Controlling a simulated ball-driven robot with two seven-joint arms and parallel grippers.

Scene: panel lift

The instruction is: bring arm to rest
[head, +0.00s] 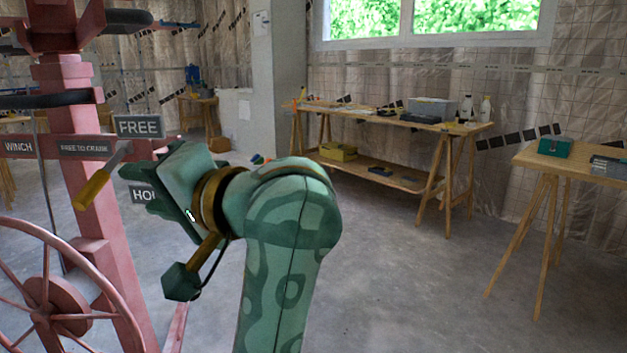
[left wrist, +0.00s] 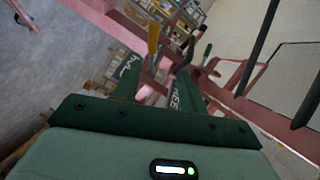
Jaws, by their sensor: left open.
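My left gripper (head: 158,188) is in the middle left of the head view, at the end of a green patterned arm. It points left toward the pink panel lift (head: 85,190). In the left wrist view its two dark green fingers (left wrist: 158,80) are spread, and I see nothing held between them. A lever with a yellow handle (head: 92,190) hangs on the lift, tilted down to the left. The handle also shows beyond the fingers in the left wrist view (left wrist: 153,36), seemingly apart from them. My right gripper is not in view.
A FREE sign (head: 138,126) is above the gripper; a lower sign (head: 143,194) is partly hidden behind it. The lift's spoked wheel (head: 60,300) stands at lower left. A wooden workbench (head: 400,122) and another table (head: 575,165) stand to the right. Open concrete floor (head: 400,280) lies between.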

